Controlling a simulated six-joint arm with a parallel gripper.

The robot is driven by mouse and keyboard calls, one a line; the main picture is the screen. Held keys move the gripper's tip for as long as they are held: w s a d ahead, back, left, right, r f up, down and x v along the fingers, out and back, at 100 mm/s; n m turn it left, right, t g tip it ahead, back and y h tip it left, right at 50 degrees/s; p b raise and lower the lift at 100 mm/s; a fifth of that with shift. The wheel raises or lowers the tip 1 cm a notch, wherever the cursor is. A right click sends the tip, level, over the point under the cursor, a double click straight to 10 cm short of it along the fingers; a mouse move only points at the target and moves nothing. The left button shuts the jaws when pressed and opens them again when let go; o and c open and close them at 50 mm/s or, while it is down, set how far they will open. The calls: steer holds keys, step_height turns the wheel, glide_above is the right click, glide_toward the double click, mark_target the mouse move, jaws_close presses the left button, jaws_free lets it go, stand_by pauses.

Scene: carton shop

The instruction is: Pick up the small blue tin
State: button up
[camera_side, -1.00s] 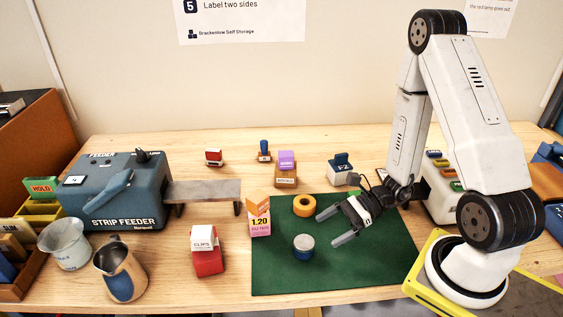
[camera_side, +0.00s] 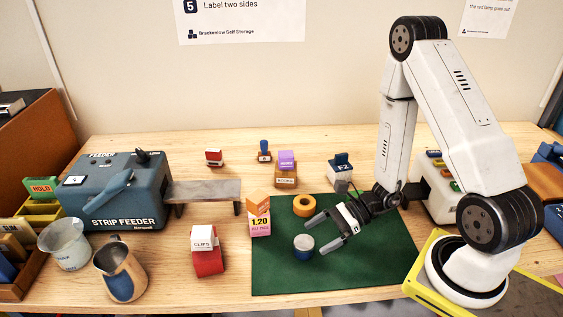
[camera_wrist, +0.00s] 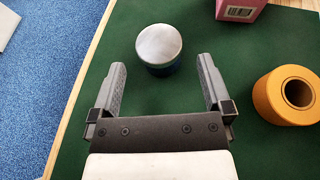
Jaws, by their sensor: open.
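The small blue tin (camera_side: 303,248) has a pale grey lid and stands upright on the green mat (camera_side: 350,275). In the wrist view the tin (camera_wrist: 159,50) stands just ahead of the fingertips, roughly centred between them and slightly toward the left one. My gripper (camera_side: 316,236) is open and empty, its fingers pointing toward the tin. In the side view the near fingertip is beside the tin's right side; I cannot tell whether they touch. In the wrist view both fingers of my gripper (camera_wrist: 160,66) show, with bare mat between them.
An orange tape roll (camera_side: 304,206) lies on the mat behind the tin. An orange-and-pink carton (camera_side: 260,218) stands at the mat's left edge. A red clips box (camera_side: 207,258) stands farther left. The mat in front of the tin is clear.

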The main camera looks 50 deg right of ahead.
mark_target(312, 239)
steer(key=shift+x, duration=2.35)
steer(key=c, duration=1.3)
steer(key=shift+o, duration=0.2)
steer(key=shift+r, duration=0.15)
steer(key=shift+r, duration=4.8)
